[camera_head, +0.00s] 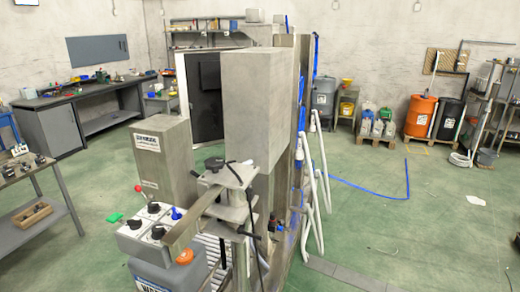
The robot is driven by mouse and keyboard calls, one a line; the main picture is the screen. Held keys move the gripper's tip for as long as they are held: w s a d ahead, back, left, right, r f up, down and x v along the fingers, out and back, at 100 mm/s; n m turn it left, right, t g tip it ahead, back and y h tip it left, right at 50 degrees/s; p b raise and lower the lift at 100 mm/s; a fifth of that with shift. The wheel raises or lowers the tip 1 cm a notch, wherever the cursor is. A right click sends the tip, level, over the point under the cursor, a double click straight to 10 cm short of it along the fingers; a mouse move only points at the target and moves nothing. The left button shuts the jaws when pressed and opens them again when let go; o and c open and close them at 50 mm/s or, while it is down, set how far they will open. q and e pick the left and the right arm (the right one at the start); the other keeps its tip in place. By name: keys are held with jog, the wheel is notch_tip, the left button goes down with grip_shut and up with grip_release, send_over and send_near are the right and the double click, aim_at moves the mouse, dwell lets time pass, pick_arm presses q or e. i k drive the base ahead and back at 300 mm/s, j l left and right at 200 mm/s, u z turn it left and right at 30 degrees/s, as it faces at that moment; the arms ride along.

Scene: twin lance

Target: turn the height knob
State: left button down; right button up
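A light control box (128,243) stands in the lower left foreground on a grey-blue base. Its top carries several black knobs, among them one at the back (154,208) and one at the front (158,232). A blue knob (176,213) sits beside them. A larger black knob (213,163) tops the metal bracket to the right of the box. I cannot read any label that tells which is the height knob. A beige bar (193,218) crosses the right side of the box and hides part of it. Neither of my grippers shows.
A red-tipped lever (138,188) and an orange button (184,256) are at the box. A tall grey cabinet (255,105) and a shorter one (165,160) stand behind. The green floor (420,210) there is mostly clear.

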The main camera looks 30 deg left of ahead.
aim_at(213, 164)
jog(key=u, duration=1.25)
jog(key=k, duration=0.25)
jog(key=k+u, duration=0.2)
jog(key=u, duration=0.2)
jog(key=k+j+u, duration=0.1)
jog(key=u, duration=0.3)
jog(key=l+u, duration=0.55)
jog(key=u, duration=0.15)
jog(key=i+l, duration=0.1)
jog(key=l, duration=1.2)
jog(key=i+l, duration=0.15)
jog(key=l, duration=0.5)
jog(key=i+l, duration=0.1)
jog(key=l, duration=1.2)
jog(key=i, duration=0.05)
